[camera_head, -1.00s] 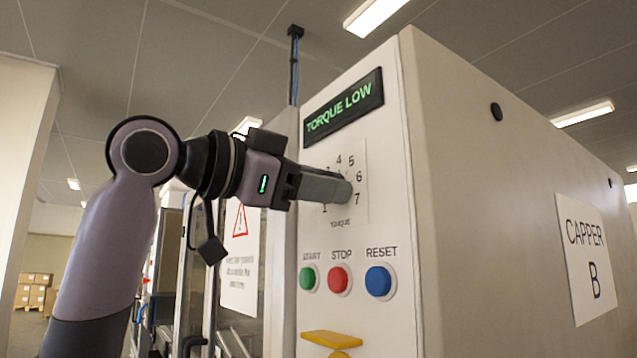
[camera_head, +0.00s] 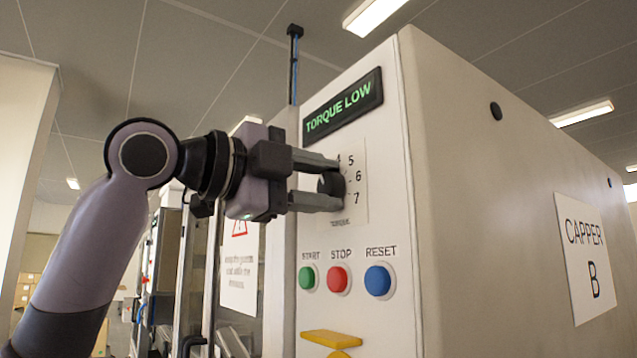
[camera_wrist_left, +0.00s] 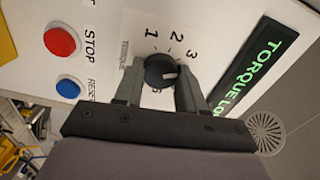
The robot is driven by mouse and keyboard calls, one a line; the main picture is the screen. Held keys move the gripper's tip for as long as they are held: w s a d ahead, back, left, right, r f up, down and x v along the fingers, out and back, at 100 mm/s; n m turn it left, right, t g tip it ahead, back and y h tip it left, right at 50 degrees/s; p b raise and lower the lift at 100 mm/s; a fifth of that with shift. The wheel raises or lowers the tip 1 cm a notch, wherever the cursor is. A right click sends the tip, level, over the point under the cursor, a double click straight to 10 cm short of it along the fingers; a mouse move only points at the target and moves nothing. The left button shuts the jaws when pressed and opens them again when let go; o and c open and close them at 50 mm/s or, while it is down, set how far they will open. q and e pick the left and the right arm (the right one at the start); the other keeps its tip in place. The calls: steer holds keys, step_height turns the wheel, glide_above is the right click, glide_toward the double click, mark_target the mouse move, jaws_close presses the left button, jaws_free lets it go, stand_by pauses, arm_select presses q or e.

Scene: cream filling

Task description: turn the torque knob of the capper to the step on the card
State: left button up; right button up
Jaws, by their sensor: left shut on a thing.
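The black torque knob (camera_head: 330,184) sits on a numbered dial plate (camera_head: 357,205) on the capper's white front. My left gripper (camera_head: 338,182) is shut on the knob, one finger above and one below. In the left wrist view the knob (camera_wrist_left: 160,72) is between the two fingers (camera_wrist_left: 160,80). Its white mark points right, past the 3, toward a finger that hides the numbers there. The display (camera_head: 343,104) above reads TORQUE LOW. I see no card with a step on it. My right gripper is not in view.
Green (camera_head: 307,278), red (camera_head: 338,279) and blue (camera_head: 379,281) buttons, labelled START, STOP and RESET, sit below the dial. A yellow part (camera_head: 331,339) juts out lower down. A CAPPER B sign (camera_head: 588,258) is on the machine's side.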

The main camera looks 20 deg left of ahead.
arm_select(q)
steer(key=m, duration=0.4)
steer(key=shift+m, duration=0.3)
stand_by(0.3)
steer(key=o, duration=1.1)
steer(key=shift+c, duration=0.2)
steer(key=b+v, duration=0.1)
steer(key=v, duration=0.6)
steer(key=shift+b, duration=0.4)
steer(key=shift+s, duration=0.1)
